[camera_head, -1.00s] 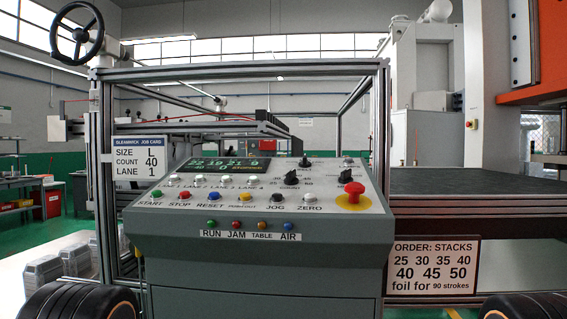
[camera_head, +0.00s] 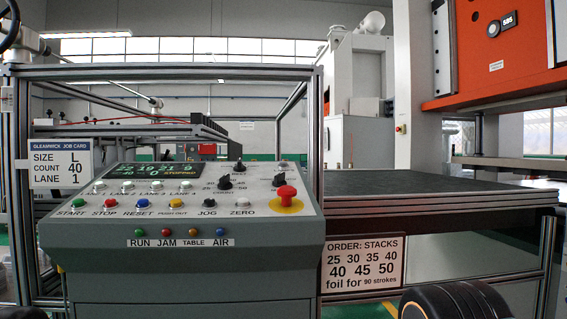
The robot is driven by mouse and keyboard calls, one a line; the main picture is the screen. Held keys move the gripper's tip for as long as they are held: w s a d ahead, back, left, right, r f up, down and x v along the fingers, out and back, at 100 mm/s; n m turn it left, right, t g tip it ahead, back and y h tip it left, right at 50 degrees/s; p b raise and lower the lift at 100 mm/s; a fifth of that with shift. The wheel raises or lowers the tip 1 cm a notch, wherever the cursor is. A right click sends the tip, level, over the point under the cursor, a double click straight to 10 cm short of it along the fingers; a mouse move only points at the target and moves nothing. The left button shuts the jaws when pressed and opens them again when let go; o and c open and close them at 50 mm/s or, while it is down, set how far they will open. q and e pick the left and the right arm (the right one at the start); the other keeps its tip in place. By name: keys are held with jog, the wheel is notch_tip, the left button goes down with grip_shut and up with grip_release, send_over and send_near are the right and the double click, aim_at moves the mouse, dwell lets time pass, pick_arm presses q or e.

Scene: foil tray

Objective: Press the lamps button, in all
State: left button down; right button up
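A grey control panel (camera_head: 185,231) stands left of centre. Its buttons are green START (camera_head: 77,204), red STOP (camera_head: 110,203), blue RESET (camera_head: 143,203), a yellow one (camera_head: 176,203), black JOG (camera_head: 209,203) and white ZERO (camera_head: 243,203). White lane buttons (camera_head: 142,185) form a row above. A small pale control (camera_head: 282,164) at the upper right has a label too small to read. Below are indicator lamps (camera_head: 180,232) marked RUN, JAM, TABLE and AIR. I can read no button label saying lamps. Neither gripper is in view.
A red mushroom button (camera_head: 287,196) on a yellow base sits at the panel's right. Black knobs (camera_head: 225,182) and a display (camera_head: 150,172) reading STOPPED are above. A metal frame (camera_head: 316,130) surrounds the panel. A dark table (camera_head: 420,180) and orange press (camera_head: 500,55) stand right.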

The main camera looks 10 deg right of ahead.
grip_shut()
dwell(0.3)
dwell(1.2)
